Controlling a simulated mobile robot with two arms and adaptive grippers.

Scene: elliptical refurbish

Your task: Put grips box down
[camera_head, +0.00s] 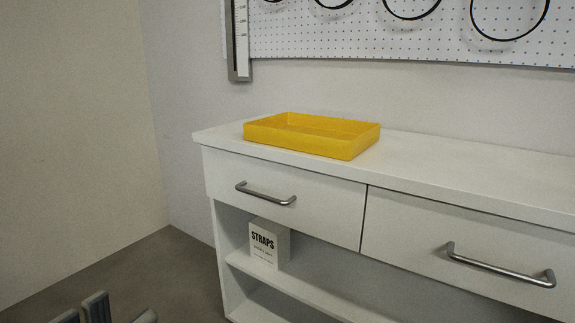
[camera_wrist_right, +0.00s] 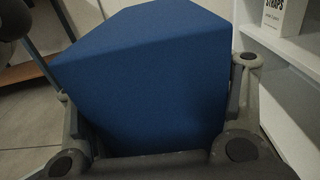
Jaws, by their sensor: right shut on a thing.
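A plain blue box (camera_wrist_right: 150,75) fills the middle of the right wrist view, and no label shows on its visible faces. My right gripper (camera_wrist_right: 155,100) is shut on it, with a finger on each side. The box and my right gripper do not show in the head view. Grey finger parts of my left gripper (camera_head: 97,308) show at the bottom left edge of the head view. Most of that gripper is cut off, so I cannot tell whether it is open or shut.
A white cabinet (camera_head: 440,165) carries a yellow tray (camera_head: 300,142) that looks empty; its top is clear to the right. A white STRAPS box (camera_head: 268,243) stands on the shelf (camera_head: 300,285) below the left drawer, also seen in the wrist view (camera_wrist_right: 284,14). Drawer handles stick out in front.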

